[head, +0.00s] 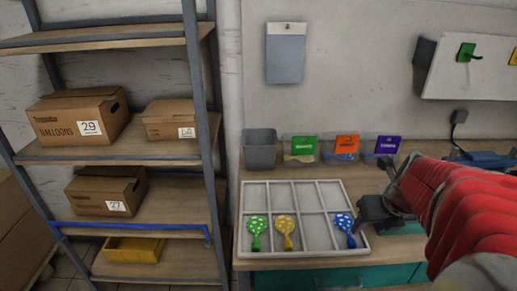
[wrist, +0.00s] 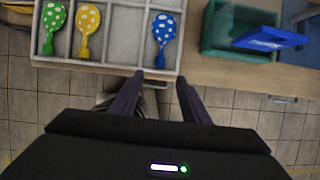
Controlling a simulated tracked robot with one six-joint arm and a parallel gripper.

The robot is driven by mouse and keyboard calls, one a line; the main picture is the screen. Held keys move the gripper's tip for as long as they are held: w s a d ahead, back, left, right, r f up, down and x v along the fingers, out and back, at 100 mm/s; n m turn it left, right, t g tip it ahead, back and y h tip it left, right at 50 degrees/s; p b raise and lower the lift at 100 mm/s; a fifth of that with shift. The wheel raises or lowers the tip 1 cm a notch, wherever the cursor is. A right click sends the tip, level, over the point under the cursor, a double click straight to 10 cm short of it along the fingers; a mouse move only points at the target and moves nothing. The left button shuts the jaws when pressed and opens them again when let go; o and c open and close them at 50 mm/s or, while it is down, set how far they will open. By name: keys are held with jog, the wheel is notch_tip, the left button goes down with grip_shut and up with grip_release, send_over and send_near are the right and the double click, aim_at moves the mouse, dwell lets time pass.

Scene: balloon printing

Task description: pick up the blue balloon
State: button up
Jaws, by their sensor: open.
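The blue balloon (head: 345,225) with white dots lies in the front row of a pale divided tray (head: 262,195), in the rightmost compartment. It also shows in the wrist view (wrist: 164,30), ahead of my gripper. A yellow balloon (head: 285,228) and a green balloon (head: 257,227) lie in compartments to its left. My gripper (wrist: 158,80) is open and empty, its two dark fingers apart at the tray's front edge. In the head view my gripper is right of the tray, with the red-sleeved arm behind it.
A green box with a blue piece (wrist: 272,40) stands right of the tray. A grey bin (head: 260,150) and clear bins with green, orange and purple labels stand behind the tray. A shelf with cardboard boxes (head: 78,118) is at left.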

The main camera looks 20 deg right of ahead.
send_over(352, 240)
jog(key=s, duration=0.3)
jog(key=shift+w+a+f, duration=0.1)
jog(key=shift+a+f, duration=0.1)
jog(key=shift+f, duration=1.65)
jog(key=shift+w+a+f, duration=0.1)
jog(key=shift+a+f, duration=0.1)
jog(key=shift+f, duration=1.6)
jog(key=shift+x, duration=2.6)
jog(key=shift+c, duration=0.4)
jog(key=c, duration=0.8)
jog(key=shift+r, duration=0.1)
notch_tip(352, 240, up, 10)
jog(key=shift+f, duration=0.1)
